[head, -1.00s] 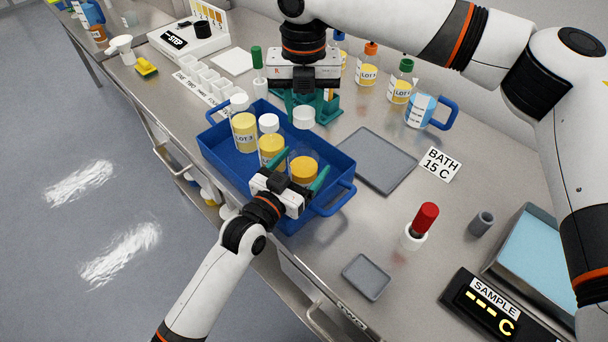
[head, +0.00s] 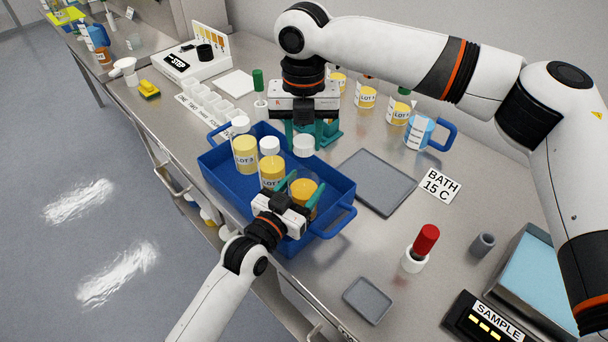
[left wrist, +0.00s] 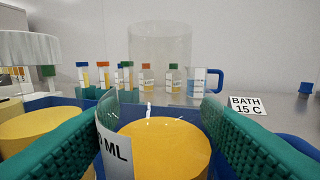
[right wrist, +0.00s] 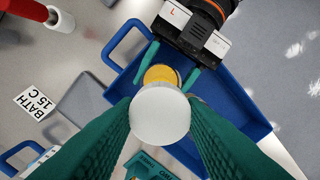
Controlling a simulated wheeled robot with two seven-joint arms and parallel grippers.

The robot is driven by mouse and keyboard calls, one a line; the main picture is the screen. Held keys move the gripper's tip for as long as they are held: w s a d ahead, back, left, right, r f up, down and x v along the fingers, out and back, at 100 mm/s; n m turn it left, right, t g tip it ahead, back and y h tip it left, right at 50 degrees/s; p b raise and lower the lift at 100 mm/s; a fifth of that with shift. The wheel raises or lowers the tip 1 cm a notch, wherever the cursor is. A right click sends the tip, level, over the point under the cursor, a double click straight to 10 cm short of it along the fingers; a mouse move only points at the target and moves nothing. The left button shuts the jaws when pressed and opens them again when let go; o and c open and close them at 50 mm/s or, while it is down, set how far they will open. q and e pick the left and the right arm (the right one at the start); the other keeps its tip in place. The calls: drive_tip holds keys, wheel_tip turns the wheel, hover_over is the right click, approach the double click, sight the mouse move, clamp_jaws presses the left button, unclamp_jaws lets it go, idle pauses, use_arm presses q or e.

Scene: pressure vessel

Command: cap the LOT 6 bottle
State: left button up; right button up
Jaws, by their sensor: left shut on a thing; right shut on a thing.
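An uncapped bottle with amber contents (head: 304,188) stands at the near right end of the blue crate (head: 345,190). My left gripper (head: 300,190) is shut around it; the bottle's amber top (left wrist: 165,145) shows between the green fingers in the left wrist view. Only "0 ML" is readable on its label, so its lot number is hidden. My right gripper (head: 303,130) points down, shut on a white cap (head: 303,146). The cap is above and slightly behind the open bottle, apart from it. In the right wrist view the cap (right wrist: 160,116) partly overlaps the bottle (right wrist: 160,74).
Two white-capped bottles, LOT 3 (head: 246,155) and another (head: 271,172), stand left of it in the crate. A teal rack (head: 330,132) is behind my right gripper. A grey tray (head: 375,182) lies to the right. Several bottles and a blue-handled jug (head: 420,132) stand behind.

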sight(304, 169)
drive_tip(key=shift+f, duration=1.85)
drive_tip(key=shift+f, duration=0.1)
drive_tip(key=shift+f, duration=0.8)
drive_tip(key=shift+f, duration=0.55)
